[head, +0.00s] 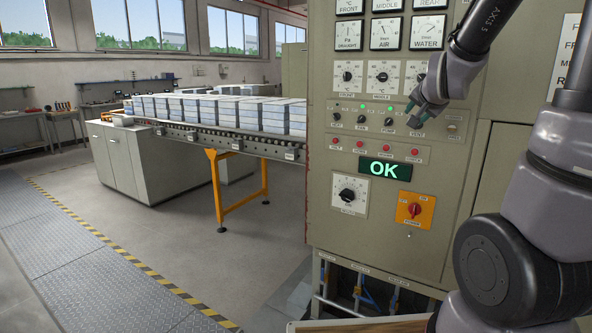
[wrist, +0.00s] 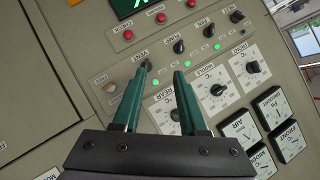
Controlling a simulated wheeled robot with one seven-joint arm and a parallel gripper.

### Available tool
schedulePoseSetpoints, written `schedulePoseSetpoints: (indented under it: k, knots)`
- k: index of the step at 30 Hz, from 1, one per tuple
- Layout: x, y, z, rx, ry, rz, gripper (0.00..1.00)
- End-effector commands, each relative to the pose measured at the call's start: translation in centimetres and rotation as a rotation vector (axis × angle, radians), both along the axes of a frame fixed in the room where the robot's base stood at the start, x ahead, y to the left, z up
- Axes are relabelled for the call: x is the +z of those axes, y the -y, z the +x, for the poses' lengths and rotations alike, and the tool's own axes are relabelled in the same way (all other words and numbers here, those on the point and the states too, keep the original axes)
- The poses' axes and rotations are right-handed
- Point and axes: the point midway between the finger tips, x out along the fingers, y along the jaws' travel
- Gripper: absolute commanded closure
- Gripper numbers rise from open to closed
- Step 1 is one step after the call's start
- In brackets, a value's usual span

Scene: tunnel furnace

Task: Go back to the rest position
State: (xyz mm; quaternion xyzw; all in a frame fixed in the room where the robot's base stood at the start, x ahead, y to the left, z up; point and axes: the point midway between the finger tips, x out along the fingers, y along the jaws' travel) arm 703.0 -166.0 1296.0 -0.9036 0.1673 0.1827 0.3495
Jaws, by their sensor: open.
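My gripper (head: 409,109) is in front of the right part of the control panel (head: 323,150), by the row of small black toggle knobs. In the wrist view its two green fingers (wrist: 162,75) are apart with nothing held between them. One fingertip overlaps the VENT knob (wrist: 146,65); I cannot tell whether they touch. The PUMP knob (wrist: 179,46) lies beyond the other fingertip, apart from it. Several green lamps beside the knobs are lit. The display (head: 384,169) reads OK in green. My arm comes in from the right side of the head view.
A row of red buttons (head: 387,148) and an orange plate with a red switch (head: 415,210) sit lower on the panel. A conveyor (head: 236,139) bearing stacked pale blocks enters the furnace from the left. Open floor (head: 150,235) lies at the lower left.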

Motion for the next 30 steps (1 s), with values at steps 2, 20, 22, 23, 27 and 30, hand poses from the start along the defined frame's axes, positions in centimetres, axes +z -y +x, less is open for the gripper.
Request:
schedulePoseSetpoints:
  k: [2, 20, 22, 23, 27, 30]
  knots:
    - [1.6, -2.2, -2.8, 0.085, -0.055, 0.013, 0.57]
    - [3.2, -10.8, -23.2, 0.501, -0.466, -0.061, 0.57]
    - [3.2, -10.8, -23.4, 0.505, -0.473, -0.06, 0.57]
    - [3.1, -10.9, -23.5, 0.505, -0.473, -0.06, 0.57]
    - [3.1, -10.8, -23.4, 0.504, -0.473, -0.059, 0.57]
    - [3.2, -10.8, -23.4, 0.504, -0.473, -0.058, 0.57]
